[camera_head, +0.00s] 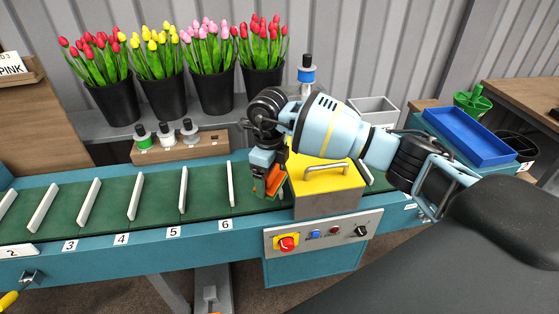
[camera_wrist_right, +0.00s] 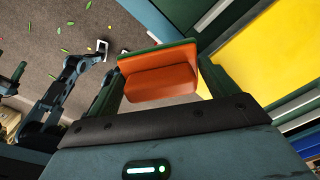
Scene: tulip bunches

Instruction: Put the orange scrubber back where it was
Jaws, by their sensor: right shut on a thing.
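My right gripper (camera_head: 268,185) is shut on the orange scrubber (camera_head: 275,179). It is over the green belt, just left of the yellow-topped box. In the right wrist view the scrubber (camera_wrist_right: 162,80) sits between the fingers, an orange block with a green strip along one edge. I cannot tell whether the scrubber touches the belt or the box. My left gripper cannot be made out in the head view.
The green conveyor belt (camera_head: 155,205) has several white dividers. The yellow-topped box (camera_head: 325,180) has a metal handle. Black pots of tulips (camera_head: 162,98) stand behind, with a wooden holder of stamps (camera_head: 180,152). A blue tray (camera_head: 466,137) is at right.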

